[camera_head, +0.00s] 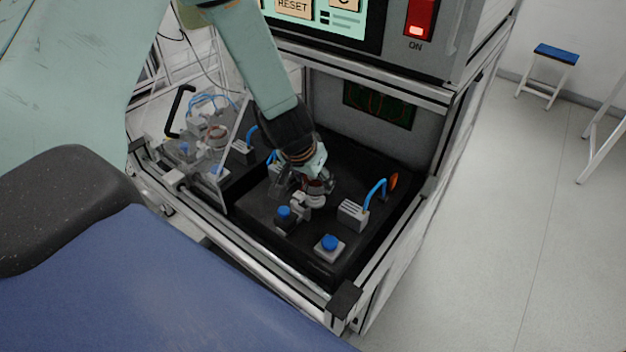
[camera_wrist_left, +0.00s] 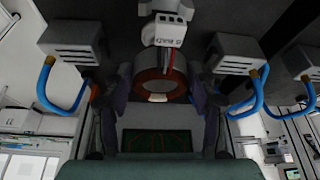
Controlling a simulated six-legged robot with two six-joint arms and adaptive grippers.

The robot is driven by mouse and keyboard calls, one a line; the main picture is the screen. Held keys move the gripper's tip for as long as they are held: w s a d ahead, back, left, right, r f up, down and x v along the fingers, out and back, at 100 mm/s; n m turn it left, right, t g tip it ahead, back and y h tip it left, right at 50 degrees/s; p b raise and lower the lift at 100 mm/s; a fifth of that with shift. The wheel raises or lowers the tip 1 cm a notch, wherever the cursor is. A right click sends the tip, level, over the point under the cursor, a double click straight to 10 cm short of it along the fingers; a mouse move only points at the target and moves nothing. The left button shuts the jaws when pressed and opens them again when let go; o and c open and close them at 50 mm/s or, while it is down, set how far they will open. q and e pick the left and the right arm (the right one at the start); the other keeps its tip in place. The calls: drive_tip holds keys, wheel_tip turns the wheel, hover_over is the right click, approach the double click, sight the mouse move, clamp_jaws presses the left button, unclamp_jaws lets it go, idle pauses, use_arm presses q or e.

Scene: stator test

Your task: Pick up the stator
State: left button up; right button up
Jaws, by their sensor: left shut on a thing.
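The stator (camera_head: 319,187), a ring with copper-brown windings, sits at the test fixture in the dark bay of the machine, partly hidden by my gripper. In the left wrist view the stator (camera_wrist_left: 148,88) shows as a brown ring between two dark fingers. My left gripper (camera_head: 303,181) reaches down from above and is shut on the stator, one finger on each side. A white connector block (camera_wrist_left: 166,30) with wires stands close by the ring in the wrist view. I cannot tell whether the stator touches the fixture below. My right gripper is not in view.
Grey blocks with blue hoses (camera_head: 353,213) and blue-topped buttons (camera_head: 330,243) stand around the fixture. A transparent door (camera_head: 231,150) is at the bay's left. The control panel (camera_head: 330,18) overhangs the bay at the back. Open floor (camera_head: 520,220) lies right.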

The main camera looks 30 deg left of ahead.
use_arm(q)
wheel_tip(320, 180, up, 15)
drive_tip(key=p, duration=0.6)
drive_tip(key=shift+f, duration=0.15)
drive_tip(key=shift+s, duration=0.15)
